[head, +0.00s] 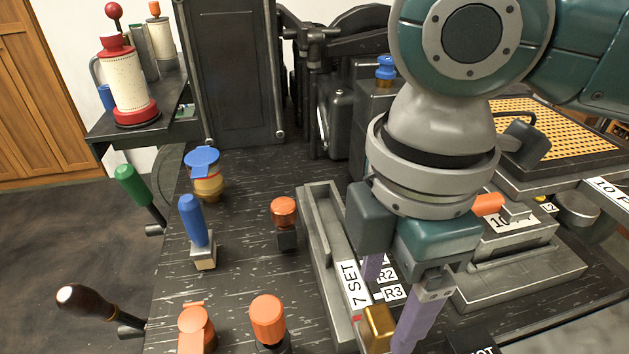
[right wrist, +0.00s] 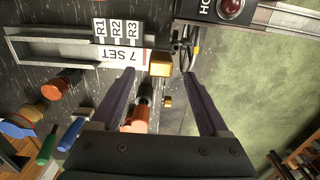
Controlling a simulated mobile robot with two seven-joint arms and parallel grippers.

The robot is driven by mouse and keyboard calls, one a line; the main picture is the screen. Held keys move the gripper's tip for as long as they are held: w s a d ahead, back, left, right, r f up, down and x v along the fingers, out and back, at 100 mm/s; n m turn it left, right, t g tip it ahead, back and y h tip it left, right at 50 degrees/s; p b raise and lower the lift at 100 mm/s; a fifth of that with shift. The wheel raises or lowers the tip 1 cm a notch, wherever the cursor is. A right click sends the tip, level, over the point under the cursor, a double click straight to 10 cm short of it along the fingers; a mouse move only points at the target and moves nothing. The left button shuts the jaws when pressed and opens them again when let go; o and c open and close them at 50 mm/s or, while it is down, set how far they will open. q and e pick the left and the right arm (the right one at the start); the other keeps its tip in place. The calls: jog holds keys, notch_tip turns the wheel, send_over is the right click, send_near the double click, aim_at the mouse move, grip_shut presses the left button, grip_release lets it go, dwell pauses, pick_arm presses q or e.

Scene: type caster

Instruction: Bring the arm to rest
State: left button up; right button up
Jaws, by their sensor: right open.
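My right gripper (head: 390,305) hangs down over the machine bed, right of the middle in the head view. Its two purple fingers are apart; they also frame the right wrist view (right wrist: 157,75) with nothing gripped. A gold block (head: 377,328) stands below, by the "7 SET" tray. In the right wrist view the gold block (right wrist: 160,63) shows in the gap between the fingertips, seemingly beyond them. The right arm hides part of the machine behind it. My left gripper is not in view.
A grey tray (head: 322,240) labelled 7 SET lies beside the gripper, with R2 and R3 labels nearby. Orange knobs (head: 268,318), a blue handle (head: 192,220) and a green lever (head: 131,185) stand up at left. A red-topped can (head: 130,85) sits on a shelf. A grid case (head: 570,130) lies right.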

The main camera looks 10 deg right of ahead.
notch_tip(320, 180, up, 4)
jog(key=shift+f, duration=0.15)
jog(key=shift+s+a, duration=0.2)
jog(key=shift+a, duration=0.15)
jog(key=s+a+f+m+t+y, duration=0.2)
jog(key=s+a+m+y, duration=0.25)
jog(key=a+m, duration=0.2)
jog(key=s+d+m+h, duration=0.1)
jog(key=s+d+m, duration=0.1)
jog(key=d+m, duration=0.1)
jog(key=s+d+f+m+t+h, duration=0.1)
jog(key=s+d+m, duration=0.1)
jog(key=d, duration=0.4)
jog(key=s+d+f+m+h+p, duration=0.1)
jog(key=s+d+m+h, duration=0.1)
jog(key=d+m, duration=0.2)
jog(key=shift+s+d+f+m+t, duration=0.1)
jog(key=shift+s+d+m+t, duration=0.1)
jog(key=shift+d, duration=0.15)
jog(key=shift+s+d+f+m+t, duration=0.1)
jog(key=shift+d+m, duration=0.05)
jog(key=shift+d, duration=0.2)
notch_tip(320, 180, up, 38)
jog(key=p, duration=3.8)
jog(key=shift+s+d, duration=0.2)
jog(key=shift+d, duration=0.2)
